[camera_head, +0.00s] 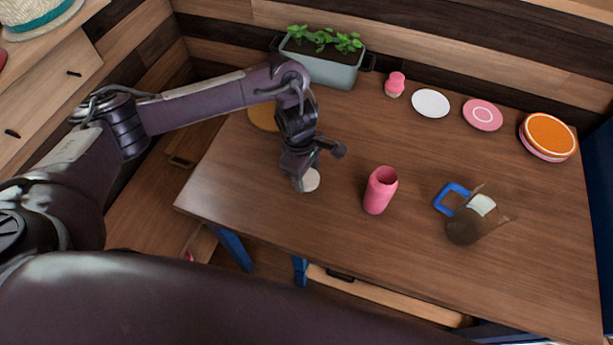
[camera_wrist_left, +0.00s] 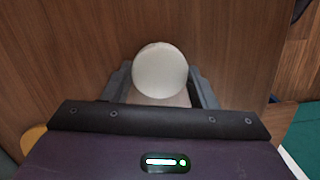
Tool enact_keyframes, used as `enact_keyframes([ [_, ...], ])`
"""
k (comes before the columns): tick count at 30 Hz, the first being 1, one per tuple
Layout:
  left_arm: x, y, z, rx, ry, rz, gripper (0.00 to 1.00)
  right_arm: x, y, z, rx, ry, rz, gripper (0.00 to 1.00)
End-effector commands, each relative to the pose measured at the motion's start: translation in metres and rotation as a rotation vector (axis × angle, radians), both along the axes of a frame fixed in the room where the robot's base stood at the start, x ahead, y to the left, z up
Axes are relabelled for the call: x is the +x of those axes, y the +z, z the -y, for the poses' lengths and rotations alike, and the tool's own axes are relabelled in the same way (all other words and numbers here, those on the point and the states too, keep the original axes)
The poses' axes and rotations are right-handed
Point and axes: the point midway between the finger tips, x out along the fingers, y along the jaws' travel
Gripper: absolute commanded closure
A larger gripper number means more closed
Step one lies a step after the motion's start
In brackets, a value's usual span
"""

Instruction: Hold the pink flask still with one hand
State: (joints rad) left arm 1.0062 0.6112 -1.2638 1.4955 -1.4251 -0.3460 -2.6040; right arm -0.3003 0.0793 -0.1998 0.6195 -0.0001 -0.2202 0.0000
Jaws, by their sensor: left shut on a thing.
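The pink flask (camera_head: 380,192) stands upright on the wooden table in the head view, with its top open and no gripper touching it. My left gripper (camera_head: 305,180) is to the left of the flask, low over the table and apart from it. It is shut on a white round-topped thing (camera_head: 311,181), which also shows between the fingers in the left wrist view (camera_wrist_left: 160,68). The gripper hides part of this thing, and I cannot tell what it is. The flask does not show in the left wrist view. My right gripper is not in view.
A brown see-through jug (camera_head: 467,228) with a blue handle is right of the flask. Behind are a planter (camera_head: 330,72), a pink shaker (camera_head: 395,84), a white plate (camera_head: 430,103), a pink plate (camera_head: 483,115) and stacked plates (camera_head: 549,136). The table's front middle is clear.

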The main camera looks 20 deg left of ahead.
Motion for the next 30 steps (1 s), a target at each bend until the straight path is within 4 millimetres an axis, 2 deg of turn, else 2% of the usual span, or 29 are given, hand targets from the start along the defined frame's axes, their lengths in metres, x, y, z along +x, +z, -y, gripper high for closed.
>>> enact_keyframes([
  [9, 0.003, 0.091, -0.001, 0.002, -0.002, 0.011, 0.69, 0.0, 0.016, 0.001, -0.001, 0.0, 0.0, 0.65],
  [15, 0.002, 0.137, -0.001, 0.001, -0.001, 0.009, 0.69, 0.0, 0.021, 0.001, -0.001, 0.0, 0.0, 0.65],
  [21, 0.001, 0.166, 0.0, 0.0, 0.0, 0.004, 0.69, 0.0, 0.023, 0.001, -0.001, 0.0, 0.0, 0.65],
  [30, 0.0, 0.177, 0.0, 0.0, 0.001, 0.0, 0.69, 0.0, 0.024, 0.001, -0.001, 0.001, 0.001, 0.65],
])
